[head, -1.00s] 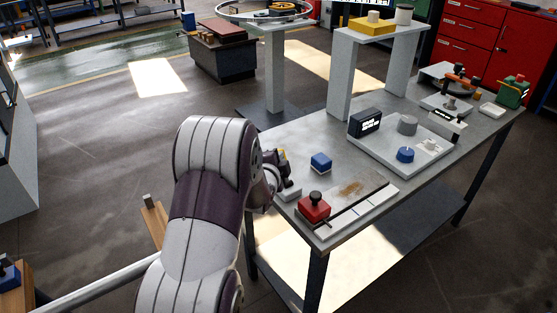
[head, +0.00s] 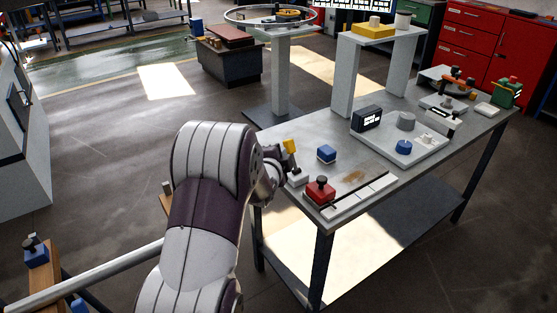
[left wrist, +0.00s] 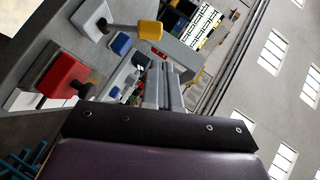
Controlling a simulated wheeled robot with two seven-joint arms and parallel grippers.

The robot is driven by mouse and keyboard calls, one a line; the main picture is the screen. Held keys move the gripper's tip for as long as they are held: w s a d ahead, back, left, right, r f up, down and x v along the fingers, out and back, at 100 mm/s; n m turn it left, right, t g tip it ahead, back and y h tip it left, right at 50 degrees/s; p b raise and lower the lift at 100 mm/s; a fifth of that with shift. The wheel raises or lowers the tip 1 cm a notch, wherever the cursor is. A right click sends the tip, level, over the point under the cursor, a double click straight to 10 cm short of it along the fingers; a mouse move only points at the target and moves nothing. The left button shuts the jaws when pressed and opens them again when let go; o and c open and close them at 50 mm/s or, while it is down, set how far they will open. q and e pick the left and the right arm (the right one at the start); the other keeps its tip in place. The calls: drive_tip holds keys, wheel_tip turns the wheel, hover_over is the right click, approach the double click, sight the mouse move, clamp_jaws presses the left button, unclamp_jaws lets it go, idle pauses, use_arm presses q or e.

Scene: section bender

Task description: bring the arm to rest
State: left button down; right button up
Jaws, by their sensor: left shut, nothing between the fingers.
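My left arm comes in from the lower left of the head view, and its wrist is beside the near left corner of the grey workbench (head: 345,145). In the left wrist view my left gripper (left wrist: 161,72) has its two fingers together with nothing between them. A yellow-ended lever (left wrist: 150,30) on a white base (left wrist: 92,17) is beyond the fingertips, apart from them in the picture. The lever's yellow end also shows in the head view (head: 290,146), just past my wrist. In the head view the fingers are hidden behind my wrist. My right gripper is not in view.
A red block with a black knob (head: 320,191) and a blue block (head: 326,153) are on the near end of the bench. A white plate (head: 425,152) with fixtures is farther along. A long pale bar (head: 95,275) crosses the lower left. Open floor lies left of my arm.

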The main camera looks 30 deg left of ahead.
use_arm(q)
drive_tip(key=shift+s+d, duration=0.1)
drive_tip(key=shift+s, duration=0.2)
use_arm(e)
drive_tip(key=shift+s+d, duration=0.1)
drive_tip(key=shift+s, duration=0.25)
